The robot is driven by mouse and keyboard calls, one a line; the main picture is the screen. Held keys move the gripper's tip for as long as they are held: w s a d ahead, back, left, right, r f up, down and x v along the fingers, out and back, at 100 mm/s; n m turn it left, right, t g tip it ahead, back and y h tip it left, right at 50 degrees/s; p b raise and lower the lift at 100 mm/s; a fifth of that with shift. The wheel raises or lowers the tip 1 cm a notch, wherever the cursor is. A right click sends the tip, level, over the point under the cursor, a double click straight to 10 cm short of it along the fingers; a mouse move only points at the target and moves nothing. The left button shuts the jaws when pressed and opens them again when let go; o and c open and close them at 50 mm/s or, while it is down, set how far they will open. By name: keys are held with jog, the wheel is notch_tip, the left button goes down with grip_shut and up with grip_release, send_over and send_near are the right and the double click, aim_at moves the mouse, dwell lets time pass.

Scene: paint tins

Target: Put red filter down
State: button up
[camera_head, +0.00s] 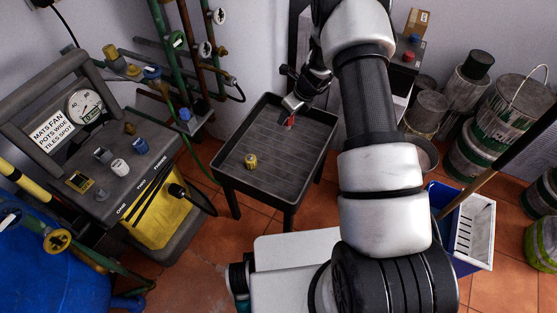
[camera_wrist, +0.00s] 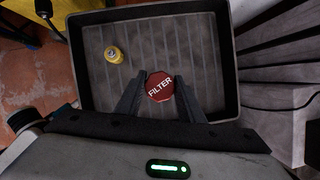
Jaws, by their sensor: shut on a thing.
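The red filter (camera_wrist: 160,87) is a round red piece with the word FILTER on its face. In the wrist view it sits between the two fingers of my gripper (camera_wrist: 158,92), which is shut on it. In the head view my gripper (camera_head: 290,112) is over the back right part of a dark grey tray table (camera_head: 262,182), and a bit of the red filter (camera_head: 291,122) shows by the fingertips. I cannot tell whether the filter touches the tray floor. The tray also shows in the wrist view (camera_wrist: 225,55).
A small yellow item (camera_head: 251,161) stands in the tray, left of the filter. A grey and yellow machine (camera_head: 130,180) stands left. Pipes with valves (camera_head: 180,50) rise behind it. A blue bin (camera_head: 450,220) and paint tins (camera_head: 505,105) are at right. The tray's front is clear.

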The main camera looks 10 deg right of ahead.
jog(key=shift+w+d+f+m+t+h+b, duration=0.25)
jog(key=shift+d+f+m+b, duration=0.6)
jog(key=shift+f, duration=1.85)
jog(key=shift+w+d+f+m+t+h+b, duration=0.1)
jog(key=shift+w+d+f+m+h+b, duration=0.35)
jog(key=shift+f+m+b, duration=1.5)
jog(key=shift+w+d+f+m+t+h+b, duration=0.2)
jog(key=shift+w+d+f+h, duration=0.3)
jog(key=shift+f, duration=2.95)
jog(key=shift+s+d, duration=0.1)
jog(key=shift+s, duration=0.05)
jog(key=shift+f, duration=0.15)
jog(key=o, duration=1.2)
jog(key=shift+c, duration=0.2)
